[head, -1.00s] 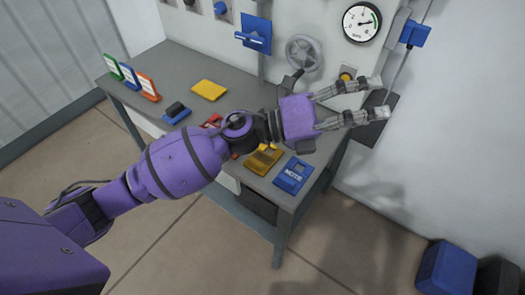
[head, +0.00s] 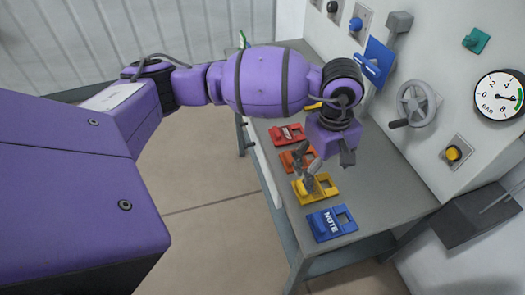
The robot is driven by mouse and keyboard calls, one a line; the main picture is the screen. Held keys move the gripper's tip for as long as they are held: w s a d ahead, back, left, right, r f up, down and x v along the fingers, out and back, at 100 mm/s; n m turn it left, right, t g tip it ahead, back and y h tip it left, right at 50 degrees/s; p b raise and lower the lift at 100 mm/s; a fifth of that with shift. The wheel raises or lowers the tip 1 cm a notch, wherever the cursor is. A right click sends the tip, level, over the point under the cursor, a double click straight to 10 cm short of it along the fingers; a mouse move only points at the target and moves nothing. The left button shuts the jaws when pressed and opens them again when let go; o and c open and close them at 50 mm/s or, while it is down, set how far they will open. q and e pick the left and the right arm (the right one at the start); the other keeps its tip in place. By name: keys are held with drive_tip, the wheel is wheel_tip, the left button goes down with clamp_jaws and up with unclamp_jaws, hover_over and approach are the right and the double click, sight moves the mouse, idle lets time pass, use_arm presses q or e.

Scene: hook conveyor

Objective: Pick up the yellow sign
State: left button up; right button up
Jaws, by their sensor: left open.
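The yellow sign (head: 326,189) lies on the grey table (head: 375,185), between an orange sign and a blue sign. My left gripper (head: 327,174) is open and points down over the yellow sign's far side. One finger overlaps the yellow sign's left part in the picture; I cannot tell whether it touches. The other finger is over the table to the right. Nothing is between the fingers that I can make out. My right gripper is not in view.
The blue NOTE sign (head: 332,222) lies just nearer, with the orange sign (head: 295,157) and red sign (head: 287,134) farther back. A handwheel (head: 418,103), gauge (head: 499,96) and yellow button (head: 454,153) are on the wall at right. The table's right part is clear.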

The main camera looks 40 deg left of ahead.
sight(316, 186)
use_arm(q)
drive_tip(key=shift+a+m+y, duration=0.3)
drive_tip(key=shift+a+y, duration=0.1)
drive_tip(key=shift+a, duration=0.3)
drive_tip(key=shift+s+a+f, duration=0.2)
drive_tip(key=shift+a, duration=0.05)
drive_tip(key=shift+s+a+f, duration=0.15)
drive_tip(key=shift+a+f, duration=0.05)
drive_tip(key=shift+f, duration=0.75)
wheel_tip(316, 186, down, 4)
drive_tip(key=shift+s+f+p, duration=0.1)
drive_tip(key=shift+f+p, duration=0.15)
drive_tip(key=shift+p, duration=0.25)
drive_tip(key=shift+f, duration=0.45)
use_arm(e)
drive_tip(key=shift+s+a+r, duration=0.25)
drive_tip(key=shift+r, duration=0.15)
